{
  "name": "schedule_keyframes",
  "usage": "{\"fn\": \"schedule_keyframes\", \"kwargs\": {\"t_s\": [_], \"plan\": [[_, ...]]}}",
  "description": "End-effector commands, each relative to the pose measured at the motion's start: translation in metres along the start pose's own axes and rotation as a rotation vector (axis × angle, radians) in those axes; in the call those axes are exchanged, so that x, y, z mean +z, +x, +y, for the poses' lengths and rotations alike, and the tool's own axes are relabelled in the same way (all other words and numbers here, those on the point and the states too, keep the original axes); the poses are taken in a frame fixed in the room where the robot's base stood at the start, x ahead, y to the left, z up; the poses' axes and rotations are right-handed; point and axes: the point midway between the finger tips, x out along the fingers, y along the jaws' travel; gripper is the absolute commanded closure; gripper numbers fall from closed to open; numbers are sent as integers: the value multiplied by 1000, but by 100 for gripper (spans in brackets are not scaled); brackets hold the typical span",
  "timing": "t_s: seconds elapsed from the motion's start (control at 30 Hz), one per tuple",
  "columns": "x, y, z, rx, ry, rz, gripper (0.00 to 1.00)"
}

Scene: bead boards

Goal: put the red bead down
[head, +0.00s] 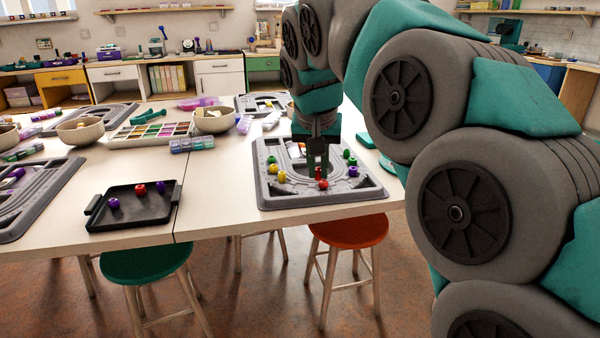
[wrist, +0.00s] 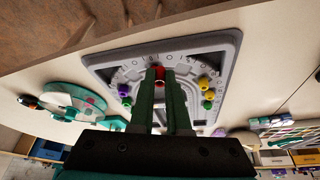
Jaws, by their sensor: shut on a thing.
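My gripper (head: 318,170) is over the grey bead board (head: 375,194) at the table's front edge, fingers pointing down. It is shut, with red showing between its fingertips in the head view. A red bead (head: 323,184) shows just below the fingertips, near the board's front; whether this is the held bead or a separate one is unclear. In the wrist view, a red bead (wrist: 160,74) shows at the fingertips (wrist: 160,80); the fingers partly hide it. Any gap between bead and board is hard to tell.
Green (head: 272,159), yellow (head: 281,176) and purple (head: 353,171) beads sit on both sides of the board. A black tray (head: 133,216) to the left holds a red bead and two purple ones. Bowls (head: 213,121) and a sorting box (head: 150,133) stand behind. Bare table lies between tray and board.

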Motion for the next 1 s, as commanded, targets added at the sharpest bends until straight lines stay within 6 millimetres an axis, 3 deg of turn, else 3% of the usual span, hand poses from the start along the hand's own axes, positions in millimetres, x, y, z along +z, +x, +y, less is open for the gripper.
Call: {"fn": "schedule_keyframes", "kwargs": {"t_s": [0.2, 0.4, 0.67, 1.0], "plan": [[-22, 13, -27, 1, -2, -2, 100], [-31, 17, -36, 1, -1, -2, 100], [-36, 22, -42, 2, -1, -3, 100], [-23, 49, -41, 1, -2, -2, 100]]}}
